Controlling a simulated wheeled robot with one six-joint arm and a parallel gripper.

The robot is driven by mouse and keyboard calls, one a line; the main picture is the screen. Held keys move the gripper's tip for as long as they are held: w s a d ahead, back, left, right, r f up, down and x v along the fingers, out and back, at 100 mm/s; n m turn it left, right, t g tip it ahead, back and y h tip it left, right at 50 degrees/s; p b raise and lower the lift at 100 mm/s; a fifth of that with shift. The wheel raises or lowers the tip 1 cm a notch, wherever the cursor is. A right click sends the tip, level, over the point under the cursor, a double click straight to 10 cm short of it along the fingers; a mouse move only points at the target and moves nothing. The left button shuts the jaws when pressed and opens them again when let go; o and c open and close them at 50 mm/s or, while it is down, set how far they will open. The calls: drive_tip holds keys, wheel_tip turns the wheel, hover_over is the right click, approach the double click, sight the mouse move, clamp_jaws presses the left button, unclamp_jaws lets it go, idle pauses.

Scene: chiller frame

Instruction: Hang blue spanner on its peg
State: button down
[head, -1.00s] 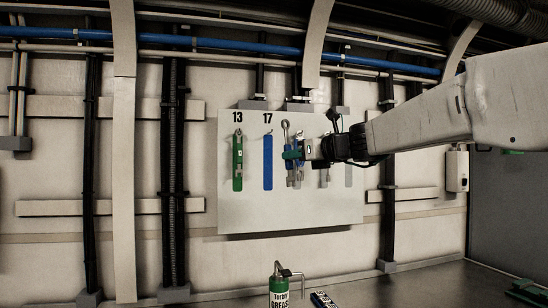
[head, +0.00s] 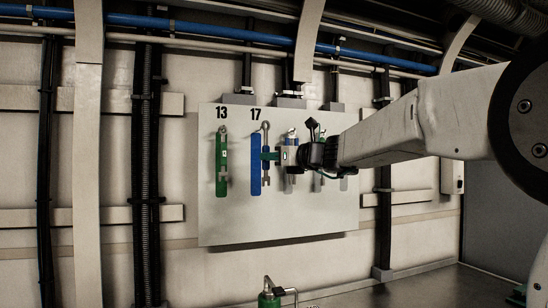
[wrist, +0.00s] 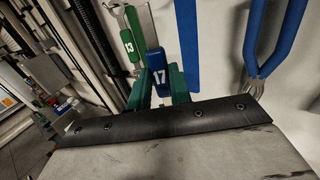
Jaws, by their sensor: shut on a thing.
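The blue spanner (head: 266,150) hangs upright in my gripper (head: 270,156), in front of the white board. It overlaps the right edge of the painted blue strip (head: 255,178) under the number 17. In the wrist view, its blue section marked 17 (wrist: 157,70) sits between my green fingertips (wrist: 158,88), which are shut on it. The blue strip (wrist: 187,45) shows to the right of it there. The peg is at the strip's top end in the head view; whether the spanner touches it I cannot tell.
A green spanner (head: 222,160) hangs under 13 to the left, and it also shows in the wrist view (wrist: 132,35). More tools hang on the board (head: 230,228) to the right, partly behind my gripper. A green grease can (head: 268,298) stands below.

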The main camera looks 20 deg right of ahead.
drive_tip(key=w+f, duration=0.1)
drive_tip(key=w, duration=0.6)
idle(0.7)
drive_tip(key=shift+w+f, duration=0.15)
drive_tip(key=shift+f, duration=0.1)
idle(0.4)
drive_tip(key=c, duration=1.2)
unclamp_jaws()
drive_tip(key=shift+w, duration=0.1)
drive_tip(key=shift+r, duration=0.1)
